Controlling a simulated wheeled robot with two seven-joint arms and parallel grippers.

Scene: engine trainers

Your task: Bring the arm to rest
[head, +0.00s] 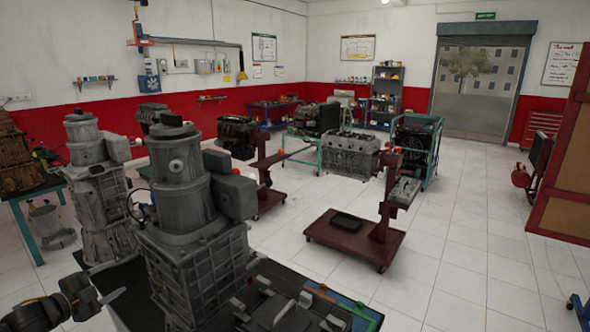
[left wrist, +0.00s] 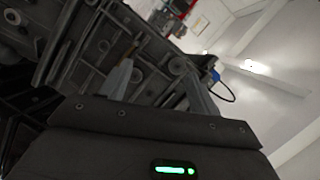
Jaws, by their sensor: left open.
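My left gripper (head: 108,296) shows at the lower left of the head view, low beside the grey engine units. Its jaws are open, with no object visible between them. In the left wrist view my left gripper (left wrist: 160,84) has its two fingers apart in front of a ribbed grey casting (left wrist: 85,45). I cannot tell whether the fingers touch it. My right gripper is in neither view.
A tall grey engine unit (head: 195,215) stands close in front, with another (head: 97,190) at its left. A dark tray with a coloured edge (head: 345,308) lies at the bottom. A red wheeled stand (head: 345,237) is further back. Tiled floor (head: 470,270) is clear at the right.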

